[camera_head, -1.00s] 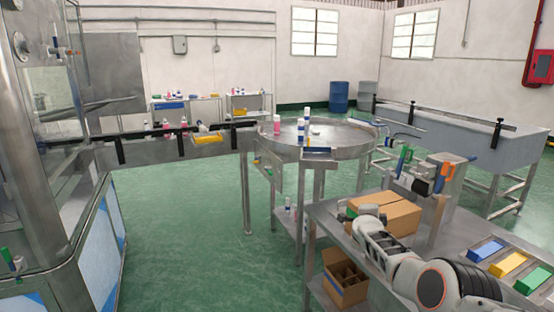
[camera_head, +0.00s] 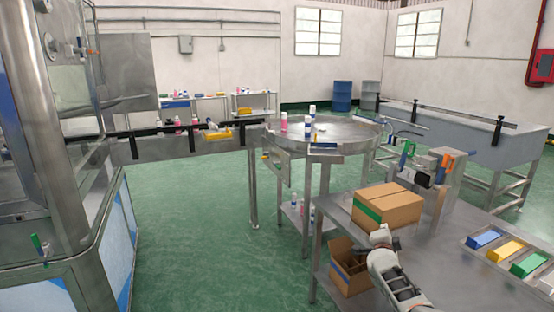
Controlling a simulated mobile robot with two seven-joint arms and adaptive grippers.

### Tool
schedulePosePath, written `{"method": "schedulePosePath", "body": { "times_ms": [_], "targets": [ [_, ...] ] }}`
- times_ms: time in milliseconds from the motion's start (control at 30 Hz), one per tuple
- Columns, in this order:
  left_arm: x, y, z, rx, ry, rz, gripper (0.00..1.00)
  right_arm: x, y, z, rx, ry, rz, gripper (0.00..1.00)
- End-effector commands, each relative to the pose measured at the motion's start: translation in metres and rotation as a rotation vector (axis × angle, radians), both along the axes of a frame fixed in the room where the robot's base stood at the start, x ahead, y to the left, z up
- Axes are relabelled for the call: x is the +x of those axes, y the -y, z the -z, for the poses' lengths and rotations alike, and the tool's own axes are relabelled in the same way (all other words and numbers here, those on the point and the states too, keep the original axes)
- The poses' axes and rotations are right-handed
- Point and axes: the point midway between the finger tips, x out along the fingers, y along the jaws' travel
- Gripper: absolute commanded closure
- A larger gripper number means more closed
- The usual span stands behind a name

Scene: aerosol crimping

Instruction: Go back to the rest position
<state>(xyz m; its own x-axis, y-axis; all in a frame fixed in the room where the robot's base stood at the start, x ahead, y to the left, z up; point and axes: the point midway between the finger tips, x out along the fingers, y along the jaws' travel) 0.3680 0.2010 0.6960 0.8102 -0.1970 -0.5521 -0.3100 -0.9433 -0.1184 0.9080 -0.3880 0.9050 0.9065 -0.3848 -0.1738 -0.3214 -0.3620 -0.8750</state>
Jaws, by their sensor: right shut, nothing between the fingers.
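My right gripper (camera_head: 376,246) is shut and empty. It is just in front of the closed cardboard box (camera_head: 388,207) on the steel workbench (camera_head: 450,235), above the right side of the open carton. I cannot tell whether it touches anything. My right arm comes up from the bottom edge, right of centre. My left gripper is out of view.
An open divided carton (camera_head: 348,272) stands low at the workbench's left end. Blue, yellow and green blocks (camera_head: 507,251) lie in a tray at right. A crimping device (camera_head: 432,170) stands behind. A round steel table (camera_head: 345,137) holds bottles. Green floor at centre left is clear.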

Motion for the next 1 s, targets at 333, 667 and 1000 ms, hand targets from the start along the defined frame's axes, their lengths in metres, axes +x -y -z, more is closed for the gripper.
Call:
{"method": "schedulePosePath", "body": {
  "times_ms": [333, 667, 1000],
  "targets": [
    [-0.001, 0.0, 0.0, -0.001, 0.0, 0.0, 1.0, -0.09, 0.0, 0.102, -0.386, -0.102, -0.219, 1.0],
    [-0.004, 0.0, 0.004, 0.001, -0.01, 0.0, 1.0, -0.226, -0.056, 0.187, -0.73, -0.247, -0.511, 1.0],
    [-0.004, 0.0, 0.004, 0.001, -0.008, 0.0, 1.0, -0.404, -0.133, 0.23, -1.009, -0.388, -0.823, 1.0]
  ]
}}
